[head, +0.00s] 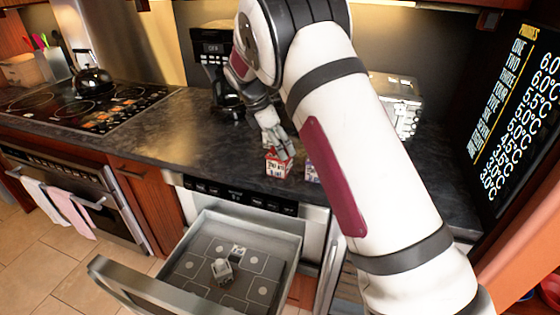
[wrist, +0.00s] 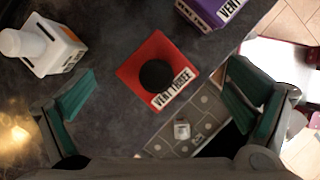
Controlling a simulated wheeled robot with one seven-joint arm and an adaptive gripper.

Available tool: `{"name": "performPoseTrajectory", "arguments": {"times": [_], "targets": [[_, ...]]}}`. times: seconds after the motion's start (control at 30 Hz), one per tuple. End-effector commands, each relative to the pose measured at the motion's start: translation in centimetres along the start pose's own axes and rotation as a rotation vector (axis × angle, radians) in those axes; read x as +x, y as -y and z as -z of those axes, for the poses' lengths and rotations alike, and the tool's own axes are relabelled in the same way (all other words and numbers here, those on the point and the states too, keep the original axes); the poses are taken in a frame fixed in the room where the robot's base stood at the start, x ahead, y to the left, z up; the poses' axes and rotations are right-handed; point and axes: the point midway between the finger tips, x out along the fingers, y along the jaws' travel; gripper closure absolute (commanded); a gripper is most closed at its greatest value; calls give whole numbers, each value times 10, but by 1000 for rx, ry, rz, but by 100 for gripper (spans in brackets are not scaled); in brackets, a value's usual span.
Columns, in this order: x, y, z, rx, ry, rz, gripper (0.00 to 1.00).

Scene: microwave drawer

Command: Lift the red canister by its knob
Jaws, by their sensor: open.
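In the head view the red canister (head: 277,165) is near the counter's front edge, above the open drawer. My gripper (wrist: 160,105) is open, with its green-padded fingers wide apart on either side of the canister in the picture. In the head view my gripper (head: 274,142) is just over the canister. The fingers do not touch the knob; the exact height gap is hard to tell.
A white canister (wrist: 40,45) stands left and a purple canister (wrist: 210,10) upper right in the wrist view. The open microwave drawer (head: 292,250) holds small pale items (head: 222,270). A coffee maker (head: 212,60) stands behind on the counter.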

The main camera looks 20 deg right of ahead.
Motion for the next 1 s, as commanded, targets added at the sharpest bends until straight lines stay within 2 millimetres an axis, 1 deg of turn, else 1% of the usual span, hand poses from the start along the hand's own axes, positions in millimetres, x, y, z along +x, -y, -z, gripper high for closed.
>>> {"name": "performPoseTrajectory", "arguments": {"times": [0.1, 0.2, 0.3, 0.57, 0.6, 0.67, 0.7, 0.77, 0.8, 0.87, 0.93, 1.0], "targets": [[18, -1, -2, -1, 2, 4, 2], [31, -2, -3, 0, 1, 4, 2], [40, -2, -3, 1, 1, 3, 2], [44, -3, -2, 1, 0, 1, 2], [44, -3, -2, 1, 0, 1, 7], [44, -3, -2, 1, 0, 1, 20], [43, -3, -2, 1, 0, 1, 29], [43, -3, -2, 1, 0, 1, 43], [43, -3, -2, 0, 0, 1, 52], [44, -3, -2, 0, 0, 1, 66], [44, -3, -2, 0, 0, 2, 71], [44, -3, -2, 0, -1, 2, 71]]}}
